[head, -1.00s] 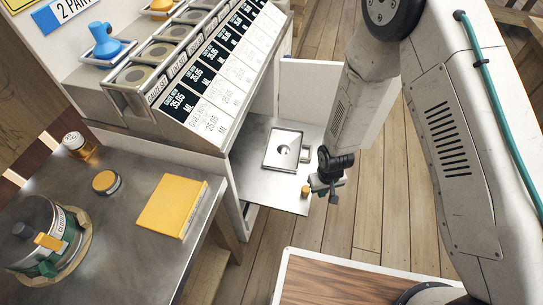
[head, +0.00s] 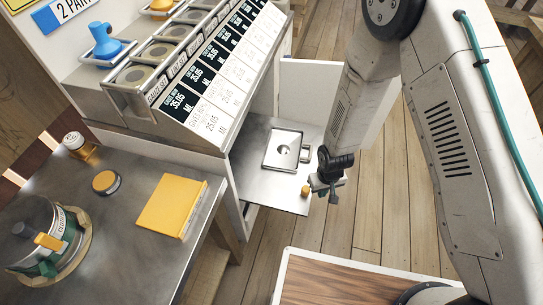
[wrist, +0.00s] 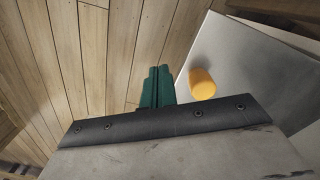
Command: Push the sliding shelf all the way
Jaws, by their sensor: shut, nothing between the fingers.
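The sliding shelf (head: 262,187) is a flat grey metal sheet that sticks out from under the slanted dispenser unit. It also shows in the wrist view (wrist: 245,70). A small yellow knob (head: 305,191) stands at its front right corner, and it shows as a yellow cylinder in the wrist view (wrist: 202,83). My gripper (head: 333,192) is just right of the knob, by the shelf's outer edge. In the wrist view its dark green fingers (wrist: 158,75) are together and empty, left of the knob with a small gap in that picture. Whether it touches the shelf edge cannot be told.
A square metal plate with a round recess (head: 283,150) lies on the shelf. A white panel (head: 312,95) stands open behind it. A metal table (head: 120,215) with a yellow box (head: 171,205) is at left. A wood-topped surface (head: 345,280) is at the bottom. Bare floor lies right of the shelf.

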